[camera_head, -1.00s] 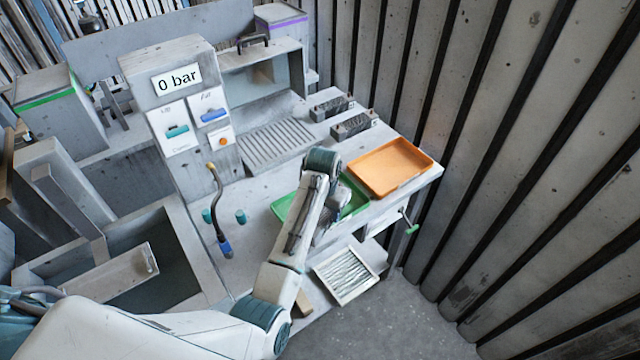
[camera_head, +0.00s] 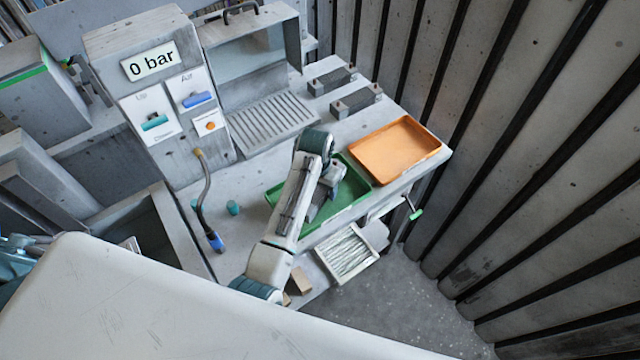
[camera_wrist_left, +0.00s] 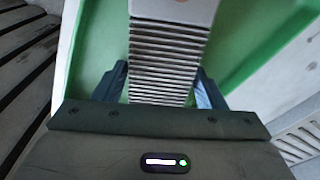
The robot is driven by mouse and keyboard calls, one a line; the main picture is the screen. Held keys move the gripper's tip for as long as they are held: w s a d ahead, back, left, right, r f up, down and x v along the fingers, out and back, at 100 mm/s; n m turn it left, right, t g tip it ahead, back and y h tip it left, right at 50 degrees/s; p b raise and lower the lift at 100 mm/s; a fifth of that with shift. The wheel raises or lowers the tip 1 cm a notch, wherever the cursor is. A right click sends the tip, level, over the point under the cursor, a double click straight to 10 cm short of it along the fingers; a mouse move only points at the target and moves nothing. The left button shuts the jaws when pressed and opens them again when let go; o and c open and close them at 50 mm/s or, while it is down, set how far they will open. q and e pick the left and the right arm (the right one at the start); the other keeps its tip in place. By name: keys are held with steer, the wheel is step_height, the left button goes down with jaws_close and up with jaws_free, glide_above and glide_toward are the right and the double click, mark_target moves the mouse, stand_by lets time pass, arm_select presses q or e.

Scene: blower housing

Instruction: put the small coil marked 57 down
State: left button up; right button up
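The small coil (camera_wrist_left: 168,55) is a ribbed metal block with a pale end plate; it shows in the left wrist view between the two fingers of my left gripper (camera_wrist_left: 165,85). The fingers appear to meet its sides. No 57 is readable. The green tray (camera_wrist_left: 100,40) lies behind the coil there. In the head view my left gripper (camera_head: 318,205) points down over the green tray (camera_head: 352,200), and the wrist partly hides it. Whether the coil touches the tray floor I cannot tell. My right gripper is not in view.
An orange tray (camera_head: 395,150) sits right of the green tray. Two dark blocks (camera_head: 356,100) stand behind, near a grooved plate (camera_head: 268,125). A bent hose (camera_head: 205,200) stands at left.

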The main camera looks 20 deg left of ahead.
arm_select(q)
steer(key=shift+o, duration=0.5)
steer(key=shift+s+r, duration=0.1)
steer(key=shift+s, duration=0.1)
steer(key=shift+s+r, duration=0.15)
steer(key=shift+s, duration=0.05)
steer(key=shift+w, duration=0.1)
steer(key=shift+w+r, duration=0.1)
steer(key=shift+r, duration=0.1)
steer(key=r+b, duration=0.1)
steer(key=r, duration=0.1)
steer(key=r+b, duration=0.1)
steer(key=r, duration=0.1)
steer(key=r+b, duration=0.1)
steer(key=r, duration=0.1)
steer(key=shift+s+a+r, duration=0.1)
steer(key=shift+s+r, duration=0.2)
steer(key=r+p, duration=0.1)
steer(key=r, duration=0.2)
steer(key=r+p, duration=0.1)
steer(key=r, duration=0.1)
steer(key=shift+s+p, duration=0.3)
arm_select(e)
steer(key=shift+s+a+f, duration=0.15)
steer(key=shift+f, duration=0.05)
arm_select(q)
steer(key=shift+w+f, duration=0.1)
